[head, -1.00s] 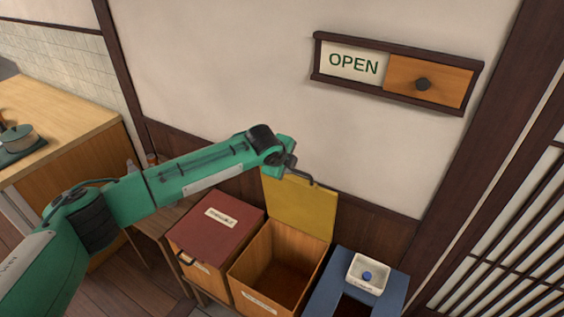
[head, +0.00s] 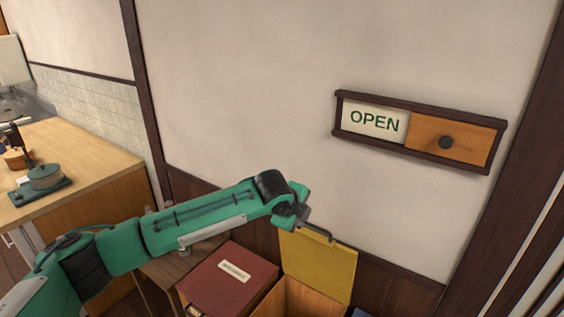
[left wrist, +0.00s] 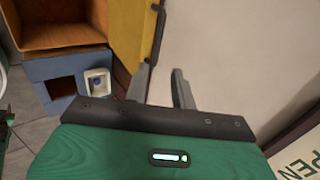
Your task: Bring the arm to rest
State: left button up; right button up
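My left arm reaches in from the left in the head view. Its gripper (head: 318,231) is in front of the cream wall, just above the raised yellow lid (head: 322,268) in the picture. In the left wrist view the two grey fingers (left wrist: 162,72) stand apart with nothing between them, so the gripper is open and empty. The OPEN sign (head: 374,122) with its orange slider (head: 450,139) is on the wall, up and right of the gripper and apart from it. My right gripper is in neither view.
Below the arm are a red-lidded box (head: 228,282) and an open wooden box (head: 288,300). A blue box (left wrist: 60,72) with a white dish (left wrist: 98,82) shows in the left wrist view. A wooden counter (head: 85,150) with pots stands at left. The wall around the sign is clear.

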pick_arm(q)
jog(key=s+f+n+g+h, duration=0.2)
jog(key=s+f+n, duration=0.65)
jog(key=s, duration=0.75)
jog(key=s+a+f+n+y, duration=0.2)
jog(key=s+a+f+n, duration=0.25)
jog(key=s+a, duration=0.55)
jog(key=s+a+f+n+y, duration=0.4)
jog(key=s+a, duration=0.3)
jog(key=a, duration=0.4)
jog(key=s+a+f+n+y, duration=0.1)
jog(key=s+a+f+n, duration=0.4)
jog(key=s+a, duration=0.5)
notch_tip(320, 180, down, 29)
jog(key=a+n+g, duration=0.1)
jog(key=g, duration=0.1)
jog(key=s+a+f, duration=0.1)
jog(key=s+f, duration=0.8)
jog(key=f, duration=0.1)
jog(key=s+a+f+g, duration=0.1)
jog(key=s+a+f, duration=0.1)
jog(key=s+f, duration=0.8)
jog(key=shift+a+f, duration=0.3)
jog(key=shift+f, duration=0.25)
